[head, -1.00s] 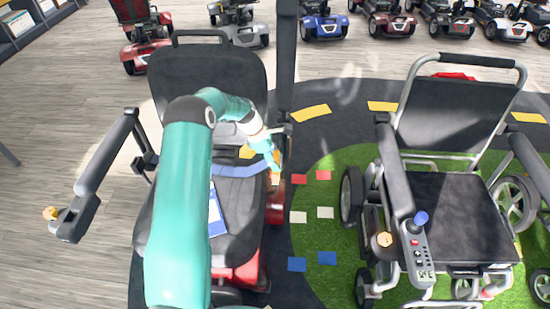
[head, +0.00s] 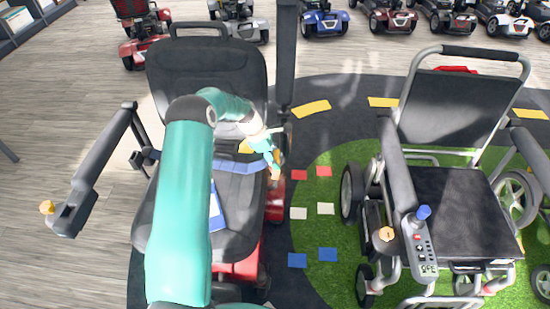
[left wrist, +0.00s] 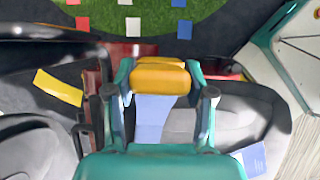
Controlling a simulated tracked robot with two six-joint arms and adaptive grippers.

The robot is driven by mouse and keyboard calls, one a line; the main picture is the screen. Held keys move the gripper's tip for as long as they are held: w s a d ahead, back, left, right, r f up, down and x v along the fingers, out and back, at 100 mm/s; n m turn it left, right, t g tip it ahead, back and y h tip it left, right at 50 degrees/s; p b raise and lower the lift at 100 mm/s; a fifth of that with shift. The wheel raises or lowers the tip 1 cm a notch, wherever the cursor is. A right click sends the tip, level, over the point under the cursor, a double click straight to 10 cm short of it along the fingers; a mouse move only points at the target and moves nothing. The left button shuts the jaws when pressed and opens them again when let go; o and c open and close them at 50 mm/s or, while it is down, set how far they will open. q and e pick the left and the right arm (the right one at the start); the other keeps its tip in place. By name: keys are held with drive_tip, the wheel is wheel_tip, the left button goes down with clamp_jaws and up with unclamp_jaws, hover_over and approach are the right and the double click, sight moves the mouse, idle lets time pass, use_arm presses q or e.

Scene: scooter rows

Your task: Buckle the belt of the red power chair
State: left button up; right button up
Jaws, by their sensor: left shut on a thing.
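The red power chair (head: 236,267) has a dark seat and backrest and stands left of centre in the head view. Its blue belt (head: 240,166) runs across the seat, nearly straight, to my left gripper (head: 274,164) at the seat's right edge. In the left wrist view my left gripper (left wrist: 160,80) is shut on an orange-yellow belt end (left wrist: 160,70), with the pale blue strap (left wrist: 153,115) running from it over the seat. I cannot tell whether the belt end touches a buckle part on the chair's side. My right gripper is in no view.
A blue booklet (head: 216,208) lies on the seat. The chair's left armrest (head: 100,165) swings out to the side. A black wheelchair (head: 462,205) stands on green turf at the right.

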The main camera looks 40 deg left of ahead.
use_arm(q)
drive_tip(key=shift+s+f, duration=0.1)
drive_tip(key=shift+f, duration=0.25)
drive_tip(key=shift+d+f+b, duration=0.1)
drive_tip(key=shift+f+b, duration=0.1)
drive_tip(key=shift+b, duration=0.1)
clamp_jaws()
drive_tip(key=shift+s+f, duration=0.1)
drive_tip(key=shift+f, duration=0.1)
drive_tip(key=shift+s+f, duration=0.1)
drive_tip(key=o, duration=0.9)
unclamp_jaws()
drive_tip(key=o, duration=0.4)
drive_tip(key=shift+w+f, duration=0.15)
drive_tip(key=shift+w, duration=0.1)
drive_tip(key=shift+r, duration=0.25)
drive_tip(key=shift+r, duration=0.1)
